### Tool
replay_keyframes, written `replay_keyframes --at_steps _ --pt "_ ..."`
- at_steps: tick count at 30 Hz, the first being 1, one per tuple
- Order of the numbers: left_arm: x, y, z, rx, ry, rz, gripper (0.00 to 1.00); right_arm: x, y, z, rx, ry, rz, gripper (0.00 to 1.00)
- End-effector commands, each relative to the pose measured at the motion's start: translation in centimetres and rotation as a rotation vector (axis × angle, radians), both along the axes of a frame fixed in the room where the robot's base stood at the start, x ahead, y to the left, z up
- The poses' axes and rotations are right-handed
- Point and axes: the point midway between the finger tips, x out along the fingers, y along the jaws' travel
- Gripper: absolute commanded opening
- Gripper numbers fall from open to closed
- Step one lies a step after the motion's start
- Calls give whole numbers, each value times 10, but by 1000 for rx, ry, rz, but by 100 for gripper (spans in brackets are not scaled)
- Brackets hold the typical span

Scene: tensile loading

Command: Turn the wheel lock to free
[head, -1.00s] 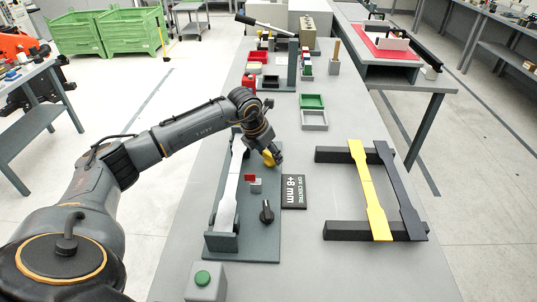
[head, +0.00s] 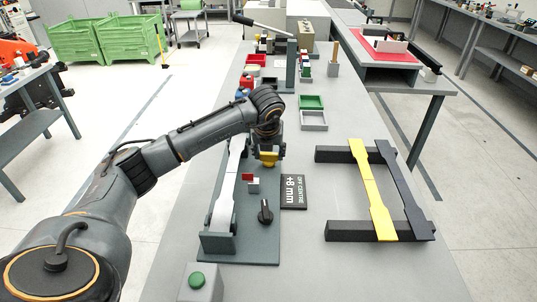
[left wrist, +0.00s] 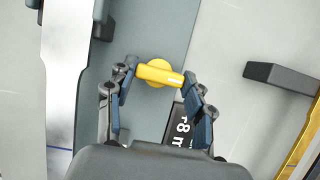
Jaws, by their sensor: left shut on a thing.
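A yellow knob with a bar-shaped grip (left wrist: 158,72) sits on the grey-green base plate of the fixture (head: 255,235). It also shows in the head view (head: 268,158), partly covered by my gripper. My left gripper (left wrist: 161,80) points down at it, with one fingertip at each end of the yellow bar, and is shut on it. In the left wrist view the bar lies nearly level, tilted slightly down to the right. A black knob (head: 265,212) and a small red-and-white block (head: 251,183) sit nearer on the same plate. My right gripper is out of view.
A pale specimen bar (head: 225,195) lies along the fixture's left side. A black sign reading "+8 mm" (head: 293,192) lies right of the plate. A rack holds yellow (head: 372,195) and dark bars. A green button box (head: 203,284) stands in front. Grey table is bare between sign and rack.

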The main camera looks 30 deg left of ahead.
Motion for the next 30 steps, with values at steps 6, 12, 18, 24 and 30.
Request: replay_keyframes --at_steps 6,12,18,24,30 --pt "1 0 1 -1 -2 19 21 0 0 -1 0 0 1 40" --pt "1 0 1 -1 -2 19 21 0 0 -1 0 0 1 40" --pt "0 0 1 -1 -2 18 73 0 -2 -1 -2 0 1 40" --pt "0 0 0 -1 0 17 75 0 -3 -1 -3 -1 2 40" --pt "-1 -1 4 -1 -2 17 75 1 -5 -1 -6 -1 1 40"
